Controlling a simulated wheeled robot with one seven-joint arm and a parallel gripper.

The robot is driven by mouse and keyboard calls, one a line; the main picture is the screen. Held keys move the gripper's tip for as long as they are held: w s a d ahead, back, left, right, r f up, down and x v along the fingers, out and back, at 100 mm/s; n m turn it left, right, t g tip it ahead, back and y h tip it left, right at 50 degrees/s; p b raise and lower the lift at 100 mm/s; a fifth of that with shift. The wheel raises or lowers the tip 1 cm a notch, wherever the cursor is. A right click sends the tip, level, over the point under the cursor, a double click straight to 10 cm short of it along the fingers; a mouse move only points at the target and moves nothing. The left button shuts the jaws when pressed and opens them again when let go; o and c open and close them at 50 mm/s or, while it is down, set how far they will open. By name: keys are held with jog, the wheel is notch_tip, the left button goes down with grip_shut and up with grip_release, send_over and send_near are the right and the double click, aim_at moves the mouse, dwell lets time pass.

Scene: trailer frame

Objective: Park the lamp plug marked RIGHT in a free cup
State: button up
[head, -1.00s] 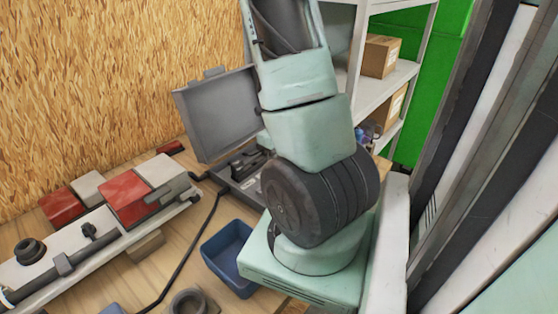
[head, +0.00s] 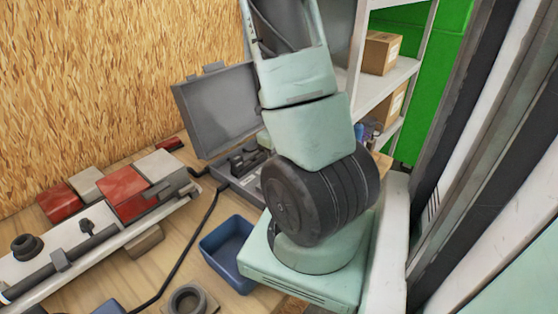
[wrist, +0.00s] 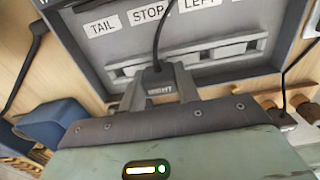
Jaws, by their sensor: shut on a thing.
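My gripper (wrist: 160,92) is in the wrist view, its two fingers shut on a dark plug (wrist: 160,84). A black cable runs up from the plug across a grey panel (wrist: 90,52). The panel carries white labels; TAIL, STOP and LEFT are readable and another is cut off. A pale slotted rail (wrist: 225,50) lies just beyond the fingertips. I cannot tell whether the plug touches it. No cup is clearly identifiable. The gripper and plug are not visible in the head view.
In the head view, an open grey case (head: 220,110) stands behind a blue bin (head: 228,245) on the bench. A grey ring (head: 187,302) lies in front. A long pale beam (head: 100,240) with red blocks is at left. Brown round pieces (wrist: 275,101) show at wrist-view right.

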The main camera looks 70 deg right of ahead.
jog(key=shift+f+b, duration=0.45)
jog(key=shift+f, duration=0.05)
dwell(0.3)
jog(key=o, duration=1.4)
jog(key=shift+r, duration=0.1)
notch_tip(320, 180, up, 7)
jog(key=p, duration=0.7)
